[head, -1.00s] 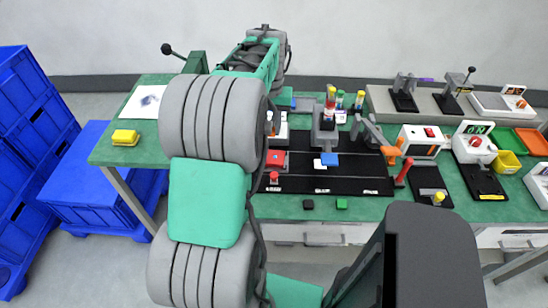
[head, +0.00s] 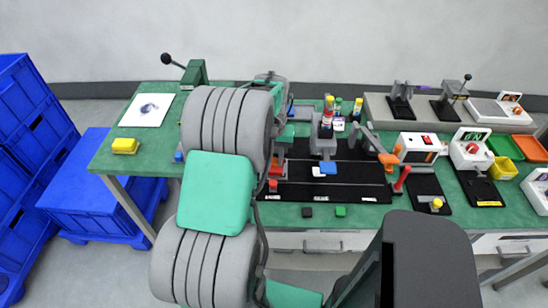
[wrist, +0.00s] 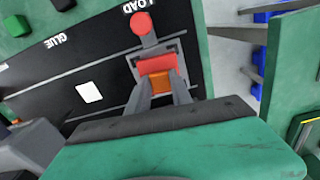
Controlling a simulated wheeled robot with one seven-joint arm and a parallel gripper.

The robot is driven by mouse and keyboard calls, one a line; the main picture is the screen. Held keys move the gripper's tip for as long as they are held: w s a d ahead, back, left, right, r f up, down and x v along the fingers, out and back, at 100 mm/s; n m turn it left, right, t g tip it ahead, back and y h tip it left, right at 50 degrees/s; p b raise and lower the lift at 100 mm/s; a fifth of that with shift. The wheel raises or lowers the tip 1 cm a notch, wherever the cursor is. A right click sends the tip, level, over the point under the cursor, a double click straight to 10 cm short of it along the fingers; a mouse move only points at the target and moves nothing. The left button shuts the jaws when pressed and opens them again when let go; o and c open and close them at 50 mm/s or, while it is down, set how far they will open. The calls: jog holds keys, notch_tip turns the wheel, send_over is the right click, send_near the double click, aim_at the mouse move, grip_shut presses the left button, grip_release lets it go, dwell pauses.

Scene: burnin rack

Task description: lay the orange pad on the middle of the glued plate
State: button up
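The orange pad (wrist: 160,84) shows in the wrist view between the two fingers of my gripper (wrist: 162,88), which press against its sides. Just beyond it is a red block (wrist: 156,63) in a grey frame at the LOAD end of the black strip. A white plate (wrist: 89,92) lies flat on the strip near the GLUE label, apart from my gripper. My arm hides the gripper in the head view.
A red button (wrist: 141,22) stands by the LOAD label. A grey post with a red and white top (head: 326,122) rises behind the plate. A lever with an orange end (head: 387,159) and a white box (head: 420,147) stand to the right.

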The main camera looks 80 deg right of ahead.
aim_at(274, 162)
jog(key=o, duration=0.4)
jog(key=shift+o, duration=0.2)
jog(key=shift+r, duration=0.1)
notch_tip(274, 162, up, 12)
jog(key=w+a+r+n+t+h, duration=0.1)
jog(key=w+a+n, duration=0.3)
jog(key=w+a, duration=0.7)
jog(key=w+a+r+n, duration=0.2)
jog(key=w+a+n, duration=0.2)
jog(key=w+a, duration=0.7)
jog(key=w+a+f+n+t+y, duration=0.1)
jog(key=a+n, duration=0.7)
jog(key=a, duration=1.7)
notch_tip(274, 162, down, 2)
jog(key=shift+w+a+f+n+t+b, duration=0.2)
jog(key=shift+w+a+n+t+b, duration=0.15)
jog(key=shift+w+t, duration=0.3)
